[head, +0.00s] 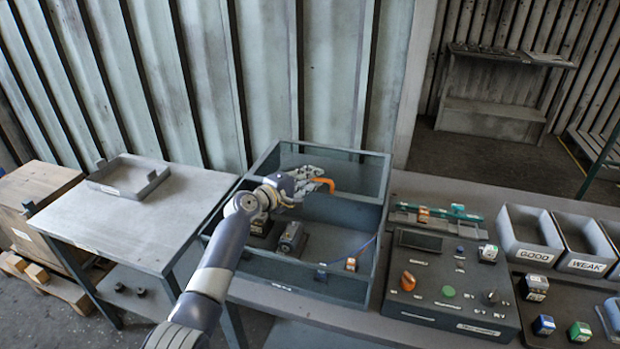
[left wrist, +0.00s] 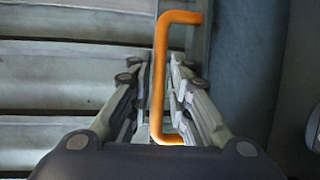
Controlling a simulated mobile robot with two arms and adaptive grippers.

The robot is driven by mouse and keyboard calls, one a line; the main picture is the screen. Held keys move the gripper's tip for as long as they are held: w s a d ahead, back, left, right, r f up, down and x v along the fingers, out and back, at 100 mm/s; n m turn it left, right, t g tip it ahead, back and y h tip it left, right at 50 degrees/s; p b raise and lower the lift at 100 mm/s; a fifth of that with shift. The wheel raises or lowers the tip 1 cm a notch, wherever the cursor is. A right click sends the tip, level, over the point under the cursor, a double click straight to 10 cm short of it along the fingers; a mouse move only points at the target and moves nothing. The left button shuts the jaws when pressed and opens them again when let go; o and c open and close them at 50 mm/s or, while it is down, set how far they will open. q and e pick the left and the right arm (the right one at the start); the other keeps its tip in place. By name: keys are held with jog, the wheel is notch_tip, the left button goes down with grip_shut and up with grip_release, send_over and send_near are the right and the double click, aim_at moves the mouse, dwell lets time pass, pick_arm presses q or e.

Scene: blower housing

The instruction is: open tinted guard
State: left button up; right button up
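The tinted guard (head: 340,169) appears as a dark-framed pane at the back of the grey-green housing (head: 372,262). How far it is tilted is hard to tell. Its orange handle (head: 323,182) shows as a short curved bar beside my left gripper (head: 308,184). In the left wrist view the orange handle (left wrist: 160,75) runs between the two fingers of my left gripper (left wrist: 160,90), which are drawn in close on both sides of it. The fingers look shut on the bar; exact contact is hard to see. My right gripper is out of view.
Small parts, including a grey block (head: 291,239), lie inside the housing. A control panel (head: 450,290) with knobs stands to its right, then bins labelled GOOD (head: 531,236) and WEAK (head: 583,245). A side table (head: 130,215) with an empty tray (head: 128,177) is at left.

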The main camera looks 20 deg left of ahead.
pick_arm(q)
jog(key=v, duration=1.2)
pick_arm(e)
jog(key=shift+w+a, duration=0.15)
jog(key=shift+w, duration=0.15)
pick_arm(q)
jog(key=shift+a+f, duration=0.1)
